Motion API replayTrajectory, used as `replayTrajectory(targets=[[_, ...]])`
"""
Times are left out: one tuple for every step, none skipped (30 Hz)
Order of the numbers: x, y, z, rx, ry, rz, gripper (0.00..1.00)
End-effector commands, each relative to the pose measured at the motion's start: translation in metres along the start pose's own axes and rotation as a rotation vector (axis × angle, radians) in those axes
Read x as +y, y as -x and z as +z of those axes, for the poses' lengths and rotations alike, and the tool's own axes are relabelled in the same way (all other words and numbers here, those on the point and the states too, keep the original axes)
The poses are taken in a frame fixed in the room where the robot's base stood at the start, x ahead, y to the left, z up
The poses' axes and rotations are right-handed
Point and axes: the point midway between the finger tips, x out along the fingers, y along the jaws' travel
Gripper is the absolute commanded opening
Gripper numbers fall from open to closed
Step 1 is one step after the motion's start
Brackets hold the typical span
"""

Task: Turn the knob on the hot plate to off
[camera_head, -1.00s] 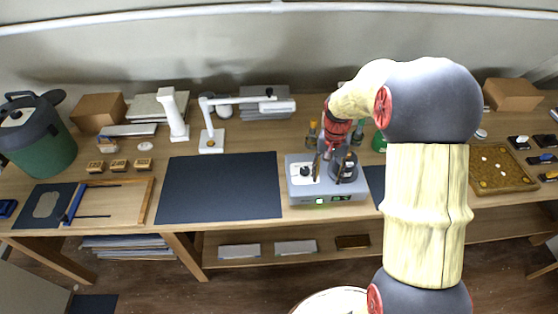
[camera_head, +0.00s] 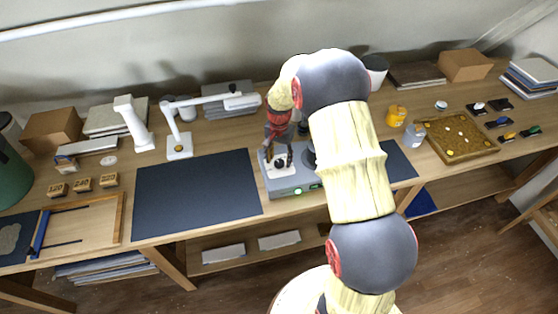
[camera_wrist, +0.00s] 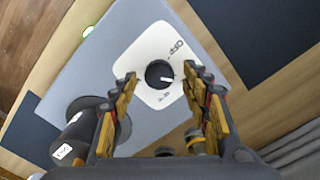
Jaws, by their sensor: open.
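The grey hot plate (camera_head: 284,184) stands on the wooden table and is partly hidden by my arm in the head view. Its round black knob (camera_wrist: 159,73) sits on a white panel (camera_wrist: 142,53) with "OFF" printed near one edge. The knob's white pointer line does not point at the OFF mark. My gripper (camera_wrist: 161,82) is open and empty, with its fingertips on either side of the knob in the wrist view. I cannot tell whether they touch it. In the head view my gripper (camera_head: 279,158) is over the panel. A green light (camera_wrist: 88,31) shows on the hot plate.
A dark cylinder (camera_wrist: 80,139) with a label is on the hot plate beside the panel. A dark mat (camera_head: 197,195) lies left of the hot plate. A white lamp-like stand (camera_head: 180,146) is behind the mat.

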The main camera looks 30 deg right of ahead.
Motion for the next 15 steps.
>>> replayTrajectory(targets=[[0.0001, -0.0044, 0.0001, 0.000, 0.000, 0.000, 0.47], [0.0001, -0.0059, 0.0001, 0.000, 0.000, 0.000, 0.47], [0.0000, -0.0073, 0.0000, 0.000, 0.000, 0.000, 0.47], [0.0000, -0.0079, -0.0001, 0.000, 0.000, 0.000, 0.47], [-0.0001, -0.0084, -0.0001, 0.001, 0.000, 0.000, 0.47], [-0.0001, -0.0086, -0.0001, 0.001, 0.000, -0.001, 0.47], [-0.0001, -0.0086, -0.0002, 0.001, 0.000, -0.001, 0.47], [-0.0001, -0.0085, -0.0002, 0.001, 0.000, -0.001, 0.47], [-0.0001, -0.0084, -0.0001, 0.001, 0.001, -0.001, 0.47], [-0.0001, -0.0083, -0.0001, 0.001, 0.001, -0.001, 0.47], [-0.0001, -0.0083, -0.0001, 0.001, 0.001, -0.001, 0.47], [-0.0001, -0.0083, -0.0001, 0.001, 0.001, 0.000, 0.46], [0.0000, -0.0083, 0.0000, 0.001, 0.001, 0.000, 0.45], [0.0000, -0.0082, 0.0000, 0.000, 0.001, 0.000, 0.43], [0.0000, -0.0082, 0.0000, 0.000, 0.001, 0.000, 0.41]])
